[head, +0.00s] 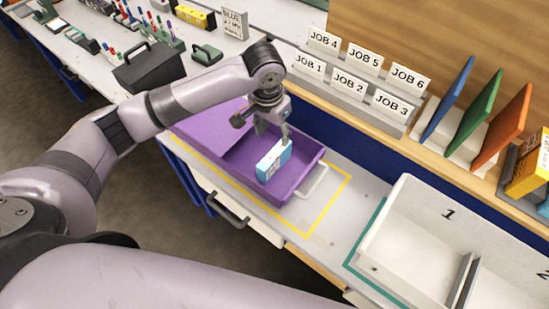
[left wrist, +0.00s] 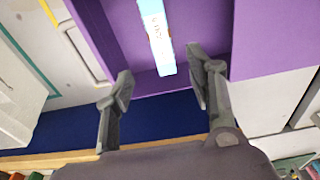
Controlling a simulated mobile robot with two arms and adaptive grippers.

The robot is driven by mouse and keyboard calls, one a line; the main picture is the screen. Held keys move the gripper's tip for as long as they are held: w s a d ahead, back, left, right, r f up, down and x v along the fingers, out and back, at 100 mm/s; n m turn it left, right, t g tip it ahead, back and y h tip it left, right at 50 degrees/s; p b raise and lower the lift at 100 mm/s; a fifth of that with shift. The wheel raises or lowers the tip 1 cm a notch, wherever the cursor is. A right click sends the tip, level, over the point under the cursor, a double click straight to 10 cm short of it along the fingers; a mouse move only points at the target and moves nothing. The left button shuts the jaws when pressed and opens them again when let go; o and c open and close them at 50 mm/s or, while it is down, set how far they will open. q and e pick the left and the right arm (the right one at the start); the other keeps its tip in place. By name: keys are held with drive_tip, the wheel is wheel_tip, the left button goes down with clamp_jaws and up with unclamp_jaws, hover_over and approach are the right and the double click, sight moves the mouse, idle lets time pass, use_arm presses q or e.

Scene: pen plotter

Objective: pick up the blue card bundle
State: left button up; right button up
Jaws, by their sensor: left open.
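The blue card bundle (head: 273,163), a small light-blue and white block with print on its side, stands on edge in a purple tray (head: 297,186). My left gripper (head: 286,139) is above the tray, right at the bundle's upper edge in the head view. In the left wrist view the bundle's narrow light-blue and white face (left wrist: 157,38) points down between the two open fingers (left wrist: 160,83), with gaps on both sides. I cannot tell whether a finger touches it. My right gripper is not in view.
The tray sits in a yellow outline on the bench. A white divided bin (head: 408,205) is at the right. JOB cards (head: 349,84) and coloured panels (head: 478,115) stand behind. A black box (head: 149,67) is at the left. The bench between tray and bin is clear.

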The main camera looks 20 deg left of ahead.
sight(274, 153)
use_arm(q)
drive_tip(key=f, duration=0.6)
drive_tip(key=shift+w+d+p, duration=0.15)
drive_tip(key=shift+w+p, duration=0.15)
drive_tip(key=shift+p, duration=0.05)
wheel_tip(274, 153, down, 4)
drive_tip(key=shift+f+p, duration=0.1)
drive_tip(key=shift+p, duration=0.65)
drive_tip(key=shift+f, duration=0.5)
drive_tip(key=shift+c, duration=0.5)
clamp_jaws()
